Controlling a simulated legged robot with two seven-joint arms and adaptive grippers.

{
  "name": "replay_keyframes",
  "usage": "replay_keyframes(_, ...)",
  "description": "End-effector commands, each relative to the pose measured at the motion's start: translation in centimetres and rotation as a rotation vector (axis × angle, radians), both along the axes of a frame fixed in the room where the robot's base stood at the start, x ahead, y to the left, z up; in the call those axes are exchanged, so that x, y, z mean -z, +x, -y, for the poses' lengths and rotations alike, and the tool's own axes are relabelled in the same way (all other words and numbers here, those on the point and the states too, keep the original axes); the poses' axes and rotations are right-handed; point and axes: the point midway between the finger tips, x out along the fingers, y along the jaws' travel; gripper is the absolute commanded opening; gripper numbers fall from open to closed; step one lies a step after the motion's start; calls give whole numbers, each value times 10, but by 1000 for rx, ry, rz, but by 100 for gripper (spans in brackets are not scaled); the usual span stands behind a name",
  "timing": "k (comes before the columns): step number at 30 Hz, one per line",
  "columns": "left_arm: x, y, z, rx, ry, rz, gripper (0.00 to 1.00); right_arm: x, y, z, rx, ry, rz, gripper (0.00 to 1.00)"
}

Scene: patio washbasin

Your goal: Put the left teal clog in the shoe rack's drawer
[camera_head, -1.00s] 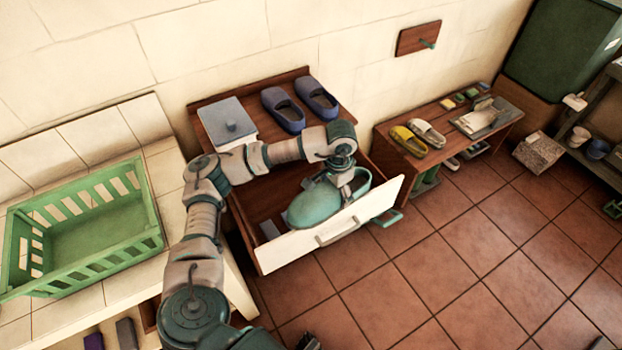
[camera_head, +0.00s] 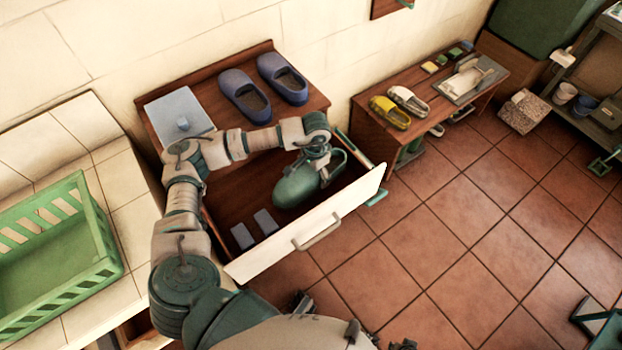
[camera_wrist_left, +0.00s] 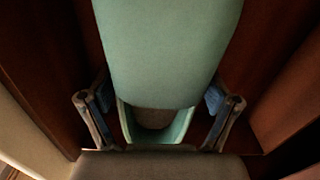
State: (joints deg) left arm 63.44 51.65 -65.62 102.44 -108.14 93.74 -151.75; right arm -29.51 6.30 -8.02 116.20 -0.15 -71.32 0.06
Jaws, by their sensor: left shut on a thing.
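The teal clog (camera_head: 293,190) is inside the shoe rack's open drawer (camera_head: 300,240), behind its white front panel and toward the right end. My left gripper (camera_head: 322,168) reaches over the rack from the left and is shut on the clog near its opening. In the left wrist view, the clog (camera_wrist_left: 165,50) lies between the two fingers, with dark brown wood around it. I cannot tell whether its sole touches the drawer floor. My right gripper is not in view.
Two grey-blue blocks (camera_head: 242,236) lie in the drawer's left part. Blue-purple clogs (camera_head: 245,95) and a pale lidded box (camera_head: 178,118) stand on the rack top. A green basket (camera_head: 60,250) is left. A bench (camera_head: 430,125) with yellow and white shoes is right. Tiled floor ahead is open.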

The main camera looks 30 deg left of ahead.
Motion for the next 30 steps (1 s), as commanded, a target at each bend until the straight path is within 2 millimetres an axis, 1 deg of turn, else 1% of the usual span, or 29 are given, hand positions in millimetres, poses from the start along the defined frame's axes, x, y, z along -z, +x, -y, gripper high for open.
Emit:
replay_keyframes(4, 14, -1, -2, -2, -1, -2, 39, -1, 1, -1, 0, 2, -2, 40)
replay_keyframes(9, 38, 0, 0, -2, 0, -2, 39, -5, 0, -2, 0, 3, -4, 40)
replay_keyframes(10, 40, 0, 0, -1, 0, -1, 39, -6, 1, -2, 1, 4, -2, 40)
replay_keyframes(11, 40, 0, 1, -1, 1, 0, 32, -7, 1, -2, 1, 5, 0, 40)
replay_keyframes(16, 39, 0, 4, 0, 5, 1, 32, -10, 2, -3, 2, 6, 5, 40)
replay_keyframes(21, 41, 0, 2, -1, 2, 1, 32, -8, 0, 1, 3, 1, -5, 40)
replay_keyframes(22, 42, 0, 1, -1, 1, 0, 93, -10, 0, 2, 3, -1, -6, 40)
replay_keyframes(23, 41, 0, 0, -1, 0, 0, 100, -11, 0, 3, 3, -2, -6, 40)
replay_keyframes(30, 41, 0, -1, -1, -1, 1, 100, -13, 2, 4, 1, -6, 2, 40)
